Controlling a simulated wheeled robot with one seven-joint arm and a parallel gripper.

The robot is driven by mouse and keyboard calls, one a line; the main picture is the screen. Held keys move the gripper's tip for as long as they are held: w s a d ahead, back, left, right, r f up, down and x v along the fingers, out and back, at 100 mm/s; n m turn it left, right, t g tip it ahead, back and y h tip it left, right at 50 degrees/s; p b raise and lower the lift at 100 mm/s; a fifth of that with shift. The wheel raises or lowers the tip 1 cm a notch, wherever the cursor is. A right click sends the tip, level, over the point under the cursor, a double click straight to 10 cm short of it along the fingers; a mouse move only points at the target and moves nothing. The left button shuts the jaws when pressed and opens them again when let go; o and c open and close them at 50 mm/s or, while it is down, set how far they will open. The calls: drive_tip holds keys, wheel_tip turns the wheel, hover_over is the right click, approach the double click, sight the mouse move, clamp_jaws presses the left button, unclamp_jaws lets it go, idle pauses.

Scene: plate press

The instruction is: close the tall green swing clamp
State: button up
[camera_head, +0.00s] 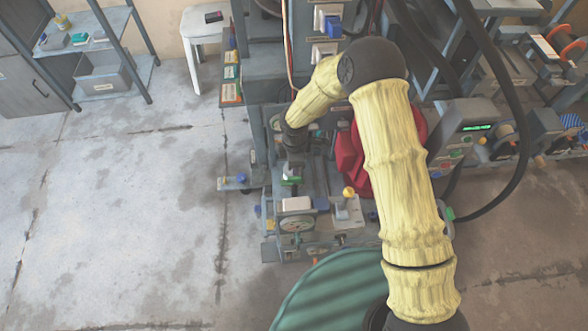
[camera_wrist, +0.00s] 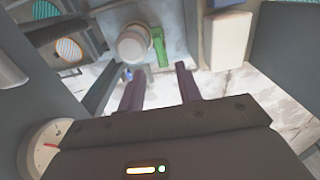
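A green piece (camera_wrist: 159,46), which looks like the tall green swing clamp, stands beside a pale round knob or cylinder (camera_wrist: 135,45) in the wrist view. In the head view a small green part (camera_head: 291,181) shows just below my gripper (camera_head: 293,160). My gripper's two dark fingers are spread apart in the wrist view (camera_wrist: 160,82), with nothing visible between them. The green piece lies beyond the fingertips, roughly in line with the gap, and appears apart from them. My wrist hides part of the press in the head view, and the clamp's full shape cannot be made out.
The floor at left is clear.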

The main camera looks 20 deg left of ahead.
wheel_tip(320, 180, up, 9)
drive_tip(key=shift+f+p, duration=0.2)
drive_tip(key=shift+p, duration=0.2)
